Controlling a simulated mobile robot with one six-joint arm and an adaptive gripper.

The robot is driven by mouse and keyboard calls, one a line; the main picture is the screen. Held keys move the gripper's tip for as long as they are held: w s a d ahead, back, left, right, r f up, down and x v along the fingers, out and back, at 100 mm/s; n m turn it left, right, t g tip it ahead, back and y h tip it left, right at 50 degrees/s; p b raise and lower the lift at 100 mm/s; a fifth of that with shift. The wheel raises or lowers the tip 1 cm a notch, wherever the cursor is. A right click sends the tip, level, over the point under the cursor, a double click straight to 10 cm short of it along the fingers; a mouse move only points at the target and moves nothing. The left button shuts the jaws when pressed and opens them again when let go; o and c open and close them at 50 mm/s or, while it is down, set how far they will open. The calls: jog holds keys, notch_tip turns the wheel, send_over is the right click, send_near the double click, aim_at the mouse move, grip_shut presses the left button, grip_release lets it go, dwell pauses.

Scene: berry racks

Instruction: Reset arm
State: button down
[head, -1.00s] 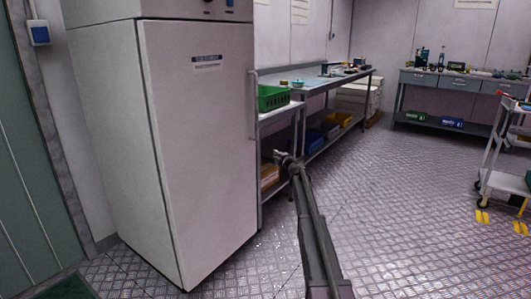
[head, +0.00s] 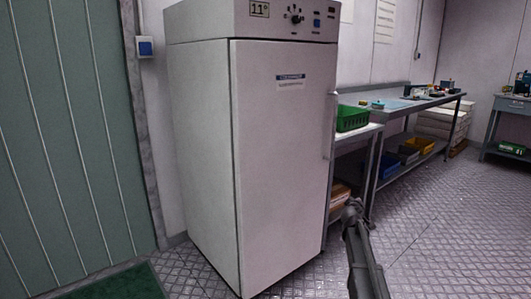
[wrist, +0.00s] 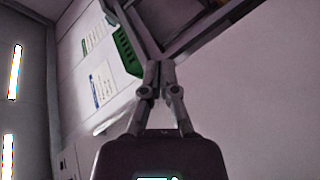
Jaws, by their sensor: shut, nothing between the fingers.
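My gripper (wrist: 159,66) is shut and empty in the wrist view, its two fingers meeting at the tips. In the head view my gripper (head: 352,205) is small and dark at the end of my arm, right of the white cabinet's lower door and in front of the bench. It appears apart from both. The wrist view is tilted and also shows a green crate (wrist: 127,50) beyond the fingers.
A tall white cabinet (head: 285,160) with a shut door stands in the middle. A green crate (head: 352,117) sits on the bench (head: 372,132) beside it. A green door (head: 60,140) is at the left. Patterned floor (head: 450,220) is clear at the right.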

jog(key=s+a+f+m+g+y+p, duration=0.15)
jog(key=s+a+f+g, duration=0.45)
jog(key=s, duration=0.8)
jog(key=s+a+f+m+g+y+b, duration=0.1)
jog(key=s+a+f+m+g+y, duration=0.15)
jog(key=s+a, duration=0.8)
jog(key=s+a+f+m+g+y+p, duration=0.1)
jog(key=s+a+f+m+g+y, duration=0.25)
jog(key=s, duration=1.35)
notch_tip(320, 180, up, 37)
jog(key=n+g+p, duration=0.1)
jog(key=g+p, duration=0.1)
jog(key=p, duration=3.6)
jog(key=shift+s+a+n+h, duration=0.35)
jog(key=shift+s, duration=0.05)
